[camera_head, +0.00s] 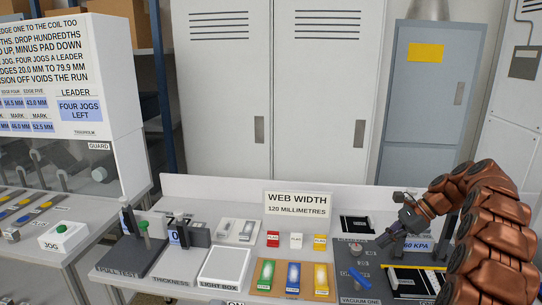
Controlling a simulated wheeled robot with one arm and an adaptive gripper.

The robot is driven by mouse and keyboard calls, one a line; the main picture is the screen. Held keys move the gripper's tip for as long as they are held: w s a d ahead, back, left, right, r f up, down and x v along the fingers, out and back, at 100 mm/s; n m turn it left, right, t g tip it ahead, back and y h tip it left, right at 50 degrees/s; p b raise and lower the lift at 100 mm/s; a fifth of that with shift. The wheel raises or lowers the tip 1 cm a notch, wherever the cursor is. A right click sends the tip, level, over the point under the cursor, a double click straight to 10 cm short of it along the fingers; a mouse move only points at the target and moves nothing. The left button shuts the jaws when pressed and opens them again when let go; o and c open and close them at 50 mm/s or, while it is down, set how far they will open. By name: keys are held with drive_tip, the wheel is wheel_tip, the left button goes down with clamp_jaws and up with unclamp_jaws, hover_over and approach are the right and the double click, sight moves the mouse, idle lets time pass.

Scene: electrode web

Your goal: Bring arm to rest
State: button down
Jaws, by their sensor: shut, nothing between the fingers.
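My copper-coloured arm reaches in from the right edge in the camera_head view and bends over the right part of the white bench (190,188). My gripper (388,238) is small and dark, shut and empty, and points down and left. It hangs over the black vacuum area, in front of a blue-lit display reading 80 KPA (417,246). The gripper and wrist hide part of that area. I cannot tell how high the fingertips are above it.
A WEB WIDTH sign (297,203) stands at the back of the bench. A light box (223,268), an orange tray (265,289) with coloured pieces, and a thickness gauge (188,233) lie left of my gripper. A guarded machine (115,75) with a green JOG button (64,227) stands at far left.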

drive_tip(key=s+a+r+n+g+h, duration=0.1)
drive_tip(key=s+a+r+n+h, duration=0.15)
drive_tip(key=s+a+n, duration=0.45)
drive_tip(key=s+a+r+n+g+h, duration=0.15)
drive_tip(key=s+a+r, duration=0.25)
drive_tip(key=s+a, duration=0.75)
drive_tip(key=s+d+f+n+h, duration=0.1)
drive_tip(key=s+f+n+h, duration=0.1)
drive_tip(key=s, duration=1)
drive_tip(key=s+d+f+n+h, duration=0.1)
drive_tip(key=s+f+n, duration=0.4)
drive_tip(key=s, duration=0.8)
drive_tip(key=shift+s+d+f+n+h, duration=0.15)
drive_tip(key=shift+d+n+h, duration=0.15)
drive_tip(key=shift+n+h, duration=0.75)
